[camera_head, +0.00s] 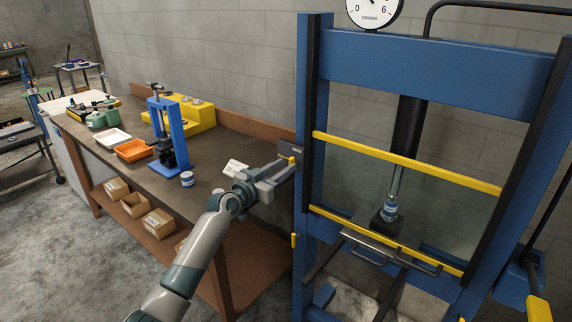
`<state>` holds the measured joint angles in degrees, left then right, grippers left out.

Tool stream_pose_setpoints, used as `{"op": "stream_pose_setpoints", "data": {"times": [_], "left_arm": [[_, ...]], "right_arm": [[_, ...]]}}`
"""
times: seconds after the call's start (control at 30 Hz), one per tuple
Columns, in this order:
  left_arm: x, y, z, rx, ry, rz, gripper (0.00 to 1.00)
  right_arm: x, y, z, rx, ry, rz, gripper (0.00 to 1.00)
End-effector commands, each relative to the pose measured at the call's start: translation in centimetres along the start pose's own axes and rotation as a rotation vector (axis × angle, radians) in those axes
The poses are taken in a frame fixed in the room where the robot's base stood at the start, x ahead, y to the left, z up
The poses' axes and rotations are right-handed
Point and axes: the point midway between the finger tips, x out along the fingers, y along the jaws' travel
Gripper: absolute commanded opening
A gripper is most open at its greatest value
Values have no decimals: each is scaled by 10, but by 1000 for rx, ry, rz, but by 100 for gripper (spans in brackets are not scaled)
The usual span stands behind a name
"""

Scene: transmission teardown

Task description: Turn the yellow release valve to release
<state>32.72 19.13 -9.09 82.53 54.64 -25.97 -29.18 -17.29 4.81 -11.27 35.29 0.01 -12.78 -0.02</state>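A tall blue press (430,60) fills the right side. A small yellow piece (292,160), which looks like the release valve, sits below a grey labelled plate (289,149) on the press's left post. My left gripper (287,170) reaches up from the lower left, with its fingertips right at this piece. The fingers hide part of it, and I cannot tell whether they touch or grip it. My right gripper is not in view.
A yellow-barred guard (405,162) covers the press front, with a small can-like part (389,211) behind it. A workbench (215,160) to the left holds a blue stand (178,135), an orange tray (134,151) and a yellow block (200,115).

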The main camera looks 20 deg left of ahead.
Motion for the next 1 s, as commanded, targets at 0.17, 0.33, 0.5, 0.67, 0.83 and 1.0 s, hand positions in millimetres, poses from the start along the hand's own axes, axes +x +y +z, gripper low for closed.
{"op": "stream_pose_setpoints", "data": {"times": [0.17,0.33,0.5,0.67,0.83,1.0], "left_arm": [[14,0,0,0,-1,0,30],[18,0,0,0,0,0,30],[18,0,0,0,0,0,30],[18,0,0,0,0,0,8],[18,0,0,0,0,0,0],[18,0,0,-8,-1,0,0]], "right_arm": [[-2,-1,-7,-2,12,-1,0],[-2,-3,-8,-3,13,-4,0],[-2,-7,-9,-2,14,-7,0],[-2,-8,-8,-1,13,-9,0],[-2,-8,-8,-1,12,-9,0],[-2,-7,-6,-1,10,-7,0]]}}
